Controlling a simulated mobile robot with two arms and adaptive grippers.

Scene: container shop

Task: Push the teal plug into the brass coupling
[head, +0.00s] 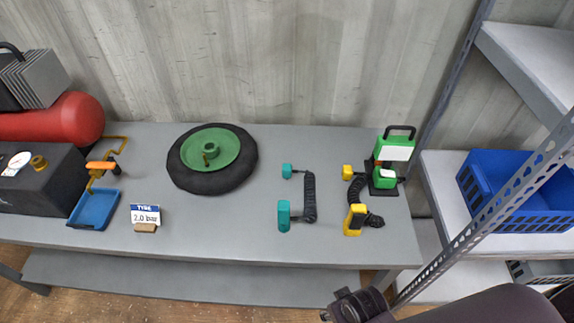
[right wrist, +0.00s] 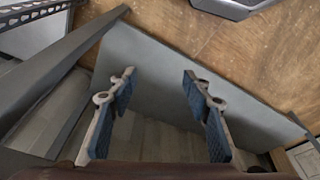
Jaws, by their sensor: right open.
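A black coiled cord (head: 310,198) lies on the grey bench with a teal piece at each end. The smaller teal piece (head: 287,170) is at the back and the taller teal piece (head: 284,215) at the front; I cannot tell for certain which is the plug. A brass coupling (head: 39,162) shows on the front of a dark box at the far left. My right gripper is open and empty in the right wrist view (right wrist: 158,75). In the head view, its dark end (head: 355,305) is low, in front of the bench and apart from the teal pieces. My left gripper is not in view.
A similar yellow-ended cord (head: 372,219) lies to the right, beside a green device (head: 393,155). A wheel with a green hub (head: 213,158), a blue tray (head: 94,208) and a "2.0 bar" sign (head: 146,215) lie between cord and coupling. A shelf post (head: 480,215) stands at right.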

